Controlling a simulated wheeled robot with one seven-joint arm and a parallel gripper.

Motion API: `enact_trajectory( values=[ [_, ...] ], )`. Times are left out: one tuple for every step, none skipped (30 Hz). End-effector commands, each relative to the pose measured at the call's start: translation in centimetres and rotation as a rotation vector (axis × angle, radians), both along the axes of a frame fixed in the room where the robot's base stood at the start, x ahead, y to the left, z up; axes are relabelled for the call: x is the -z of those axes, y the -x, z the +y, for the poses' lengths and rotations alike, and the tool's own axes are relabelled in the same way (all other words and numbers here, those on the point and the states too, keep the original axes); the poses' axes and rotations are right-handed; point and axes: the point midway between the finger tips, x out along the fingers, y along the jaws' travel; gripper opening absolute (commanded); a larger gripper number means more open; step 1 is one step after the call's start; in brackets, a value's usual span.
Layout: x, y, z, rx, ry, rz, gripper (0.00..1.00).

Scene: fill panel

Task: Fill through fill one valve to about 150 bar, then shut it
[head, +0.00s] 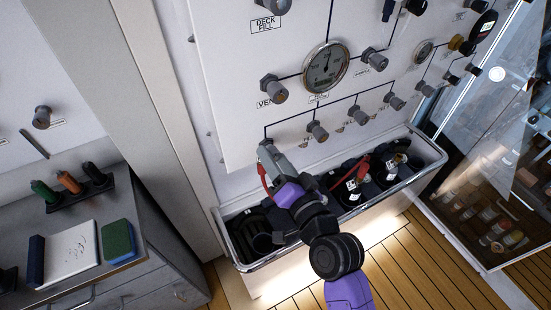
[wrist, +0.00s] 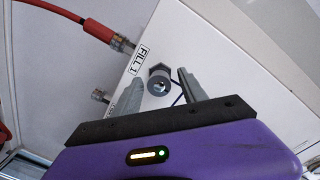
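The fill one valve (wrist: 158,82) is a round grey knob on the white panel, beside a "FILL 1" label (wrist: 138,61) in the wrist view. My gripper (wrist: 160,76) is open, with one finger on each side of the knob in the picture. I cannot tell whether the fingers touch it.
A vent valve (head: 273,89) and several other knobs, such as one (head: 318,131) to the right, are near my gripper. A red hose (wrist: 75,27) runs to a fitting beside the panel. A trough (head: 285,253) with dark cylinders stands below. A grey counter (head: 150,265) is at left.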

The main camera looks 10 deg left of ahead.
Motion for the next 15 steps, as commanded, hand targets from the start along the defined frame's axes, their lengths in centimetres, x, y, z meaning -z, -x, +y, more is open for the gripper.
enact_trajectory(
  values=[
    [0.0, 0.0, 0.0, 0.001, 0.001, 0.0, 0.51],
    [0.0, 0.0, 0.0, 0.001, 0.001, 0.0, 0.51],
    [0.0, 0.0, 0.0, 0.001, 0.001, 0.0, 0.51],
    [0.0, 0.0, 0.0, 0.001, 0.001, 0.0, 0.51],
    [0.1, 0.0, -0.1, 0.001, 0.001, 0.0, 0.51],
    [0.1, 0.0, -0.1, 0.001, 0.002, 0.001, 0.51],
    [0.1, 0.0, -0.1, 0.001, 0.002, 0.001, 0.51],
    [0.1, 0.0, -0.1, 0.001, 0.002, 0.001, 0.51],
    [0.1, 0.1, -0.2, 0.001, 0.002, 0.001, 0.51],
    [0.2, 0.2, -0.3, 0.001, 0.002, 0.001, 0.51],
    [0.2, 0.4, -0.4, 0.002, 0.002, 0.001, 0.51],
    [0.2, 0.8, -0.6, 0.002, 0.002, 0.001, 0.51],
    [0.3, 1.1, -0.8, 0.002, 0.003, 0.002, 0.51],
    [0.3, 1.5, -1.1, 0.002, 0.002, 0.001, 0.51],
    [0.3, 2.0, -1.4, 0.002, 0.002, 0.001, 0.51]
  ],
)
